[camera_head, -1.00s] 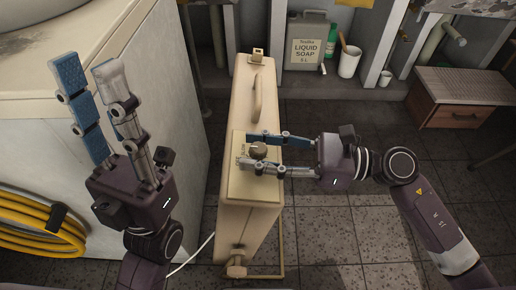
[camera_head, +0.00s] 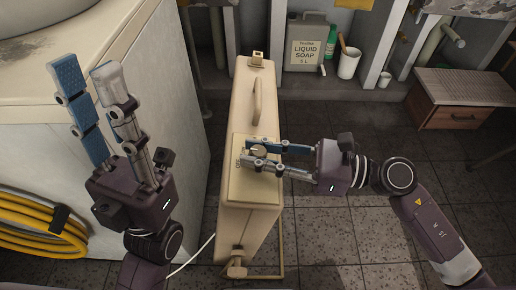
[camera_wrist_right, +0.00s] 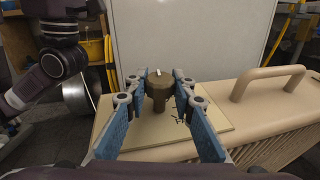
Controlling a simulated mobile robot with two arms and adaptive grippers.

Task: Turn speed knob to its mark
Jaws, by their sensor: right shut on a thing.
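The speed knob (camera_wrist_right: 160,92) is a small brown-grey knob with a white pointer line on its top. It stands on a cream plate (camera_wrist_right: 202,137) on top of a narrow beige case (camera_head: 249,208). My right gripper (camera_head: 252,153) reaches in from the right and is shut on the knob, one finger on either side, as the right wrist view also shows. Dark marks (camera_wrist_right: 178,117) on the plate are partly hidden by the finger. My left gripper (camera_head: 84,82) is open and empty, raised to the left of the case.
A carry handle (camera_head: 258,99) stands up from the case behind the plate. A white-sided cabinet (camera_head: 160,110) is at the left with a coiled yellow hose (camera_head: 38,225). A soap canister (camera_head: 307,45) and a white cup (camera_head: 348,63) stand at the back.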

